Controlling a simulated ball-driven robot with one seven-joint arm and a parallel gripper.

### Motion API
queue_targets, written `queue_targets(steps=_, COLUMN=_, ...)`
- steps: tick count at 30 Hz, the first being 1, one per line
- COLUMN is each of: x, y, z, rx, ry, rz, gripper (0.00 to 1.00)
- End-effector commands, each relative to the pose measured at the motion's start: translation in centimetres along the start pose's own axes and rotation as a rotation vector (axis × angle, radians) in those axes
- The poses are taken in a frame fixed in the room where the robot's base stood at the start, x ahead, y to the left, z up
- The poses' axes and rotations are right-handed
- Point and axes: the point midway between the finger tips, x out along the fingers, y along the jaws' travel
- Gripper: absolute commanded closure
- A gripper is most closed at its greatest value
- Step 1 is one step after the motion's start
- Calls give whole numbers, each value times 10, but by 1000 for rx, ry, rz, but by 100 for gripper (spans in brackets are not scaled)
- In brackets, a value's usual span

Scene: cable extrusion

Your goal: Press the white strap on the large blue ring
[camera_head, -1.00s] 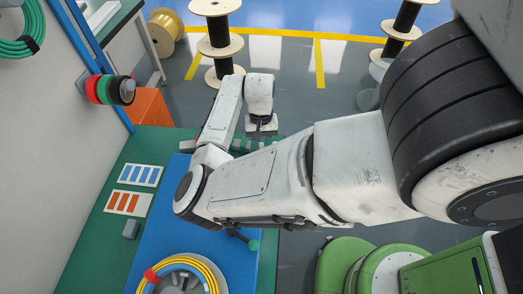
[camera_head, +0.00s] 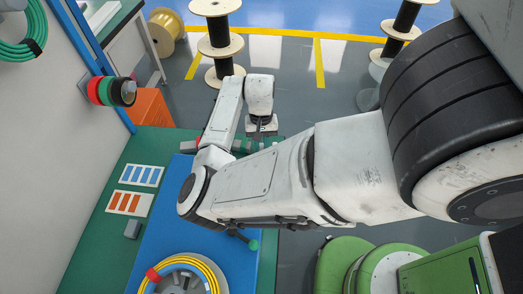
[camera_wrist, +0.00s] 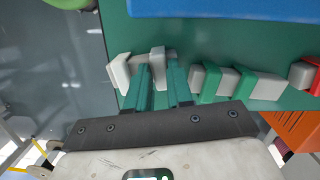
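A white strap piece (camera_wrist: 158,66) stands between the two green fingers of my gripper (camera_wrist: 160,76) in the wrist view. The fingers are apart around it, and firm contact cannot be made out. A second white piece (camera_wrist: 118,73) stands just left of the fingers. In the head view my gripper (camera_head: 262,139) is at the green table's far edge and small.
Several grey, green and white pieces (camera_wrist: 215,82) stand in a row right of my fingers, with a red one (camera_wrist: 302,74) beyond. A blue mat (camera_head: 160,230) covers part of the green table (camera_head: 92,232). Label cards (camera_head: 130,203) and a grey block (camera_head: 132,229) lie left. An orange cabinet (camera_head: 150,106) stands behind.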

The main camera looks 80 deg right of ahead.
Motion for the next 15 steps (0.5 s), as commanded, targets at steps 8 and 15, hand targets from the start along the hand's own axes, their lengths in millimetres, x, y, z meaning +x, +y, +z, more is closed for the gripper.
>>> queue_targets(steps=8, x=-1, y=0, z=0, rx=0, ry=0, rz=0, gripper=99)
queue_targets(steps=15, x=-13, y=0, z=2, rx=0, ry=0, rz=0, gripper=99)
